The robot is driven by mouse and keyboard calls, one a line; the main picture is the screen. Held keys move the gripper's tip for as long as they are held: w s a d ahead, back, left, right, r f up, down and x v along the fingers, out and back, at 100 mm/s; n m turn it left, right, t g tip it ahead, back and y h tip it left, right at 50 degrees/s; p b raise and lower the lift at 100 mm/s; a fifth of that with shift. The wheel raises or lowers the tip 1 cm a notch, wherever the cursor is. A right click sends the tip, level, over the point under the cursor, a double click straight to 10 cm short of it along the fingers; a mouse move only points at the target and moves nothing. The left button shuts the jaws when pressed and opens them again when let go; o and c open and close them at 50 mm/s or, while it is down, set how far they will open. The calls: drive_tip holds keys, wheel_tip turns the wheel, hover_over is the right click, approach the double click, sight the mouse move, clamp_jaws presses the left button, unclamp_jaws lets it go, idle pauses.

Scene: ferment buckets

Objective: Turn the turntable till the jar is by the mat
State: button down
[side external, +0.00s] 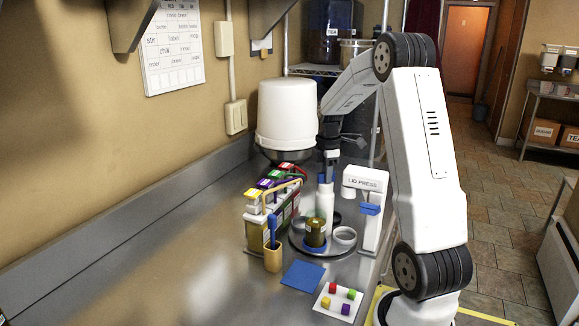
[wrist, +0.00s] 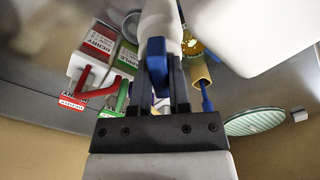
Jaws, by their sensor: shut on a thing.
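The round grey turntable (side external: 298,246) stands on the steel counter. An amber jar (side external: 316,238) with a blue-green band sits on its front part; the blue mat (side external: 303,275) lies flat just in front of the turntable, apart from it. A tall white bottle-shaped piece (side external: 325,205) stands behind the jar; it also shows in the wrist view (wrist: 160,18). My gripper (side external: 328,178) points down above this piece. Its fingers are shut on a narrow blue piece (wrist: 157,52). I cannot tell whether the blue piece joins the white one.
A white cup (side external: 344,238) sits on the turntable's right. The lid press (side external: 372,205) stands close on the right. Several cartons (side external: 254,225) and a tan holder (side external: 273,260) with a blue tool crowd the left. A white card with coloured cubes (side external: 338,303) lies in front.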

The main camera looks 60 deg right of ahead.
drive_tip(key=shift+w+r, duration=0.1)
drive_tip(key=shift+r, duration=0.05)
drive_tip(key=c, duration=0.6)
unclamp_jaws()
drive_tip(key=shift+r, duration=3.85)
